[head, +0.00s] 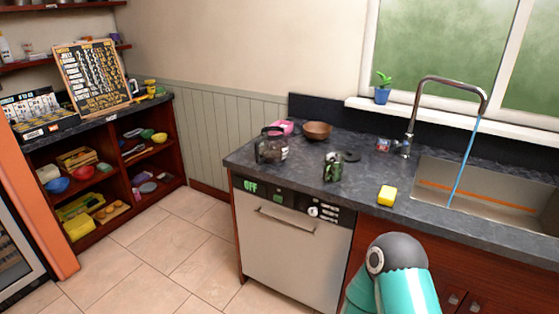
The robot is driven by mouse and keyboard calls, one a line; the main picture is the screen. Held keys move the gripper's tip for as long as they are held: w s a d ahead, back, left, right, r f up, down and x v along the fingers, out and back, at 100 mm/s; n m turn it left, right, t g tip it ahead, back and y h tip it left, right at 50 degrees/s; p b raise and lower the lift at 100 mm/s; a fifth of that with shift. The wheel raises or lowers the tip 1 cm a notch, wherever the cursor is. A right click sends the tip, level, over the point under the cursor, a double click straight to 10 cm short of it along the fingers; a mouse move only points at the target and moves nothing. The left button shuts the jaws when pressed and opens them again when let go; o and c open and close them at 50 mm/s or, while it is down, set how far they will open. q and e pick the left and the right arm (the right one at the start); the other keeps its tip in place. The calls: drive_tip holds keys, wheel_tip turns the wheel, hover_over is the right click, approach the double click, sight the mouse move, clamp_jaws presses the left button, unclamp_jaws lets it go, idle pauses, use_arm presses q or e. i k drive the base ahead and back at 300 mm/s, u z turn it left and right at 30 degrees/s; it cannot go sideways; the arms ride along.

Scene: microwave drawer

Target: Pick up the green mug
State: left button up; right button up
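A small dark mug with green on it (333,168) stands on the dark countertop (300,180), near its front edge and above the dishwasher. It looks like the green mug, but it is small and its details are hard to tell. Nothing is touching it from my side. A teal and grey link of my arm shows at the bottom right, below the counter edge and apart from the mug. Neither of my grippers shows in the head view.
A glass pot (271,147) stands left of the mug, with a brown bowl (317,130) and pink item (281,127) behind. A dark round item (351,156) lies close right. A yellow sponge (387,195) lies before the sink (480,190). The floor left of the dishwasher (290,245) is clear.

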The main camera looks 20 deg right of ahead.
sight(334, 163)
drive_tip(key=u, duration=0.15)
drive_tip(key=i, duration=0.85)
drive_tip(key=z, duration=0.6)
drive_tip(key=i, duration=0.75)
drive_tip(key=z, duration=0.6)
drive_tip(key=k, duration=0.75)
drive_tip(key=z, duration=0.2)
drive_tip(key=i, duration=0.9)
drive_tip(key=u, duration=0.15)
